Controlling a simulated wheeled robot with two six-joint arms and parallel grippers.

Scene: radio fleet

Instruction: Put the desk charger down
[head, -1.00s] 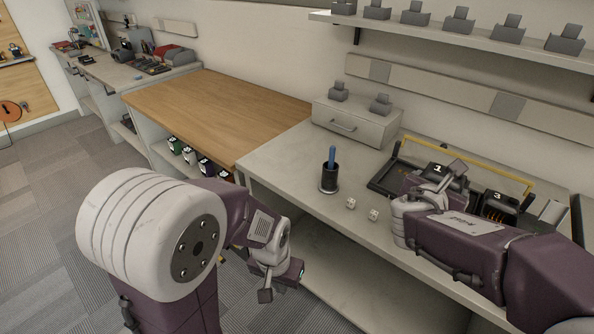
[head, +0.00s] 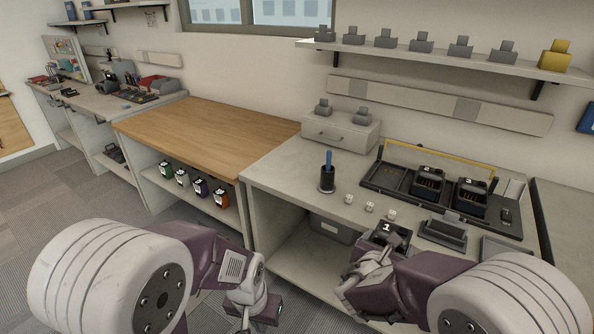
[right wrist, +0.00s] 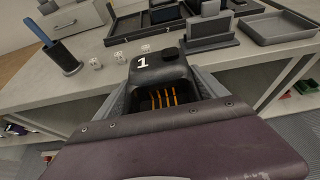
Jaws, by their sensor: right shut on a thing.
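The desk charger is black, with a white "1" and orange contacts. My right gripper (head: 374,256) is shut on the charger (head: 389,234) at the front edge of the grey bench (head: 285,185). In the right wrist view the charger (right wrist: 158,72) sits between the two jaws (right wrist: 163,92), its number side facing the bench. It looks held just in front of the bench edge, and whether it touches anything cannot be told. My left gripper (head: 254,306) hangs low in front of the bench, away from the charger; its jaw opening is unclear.
A black tray (head: 386,178) with a yellow handle holds two more chargers (head: 428,184). A grey stand (head: 443,232) is right of the held charger. Small white cubes (head: 370,207) and a pen cup (head: 327,178) are to the left. The wooden bench top (head: 205,135) is clear.

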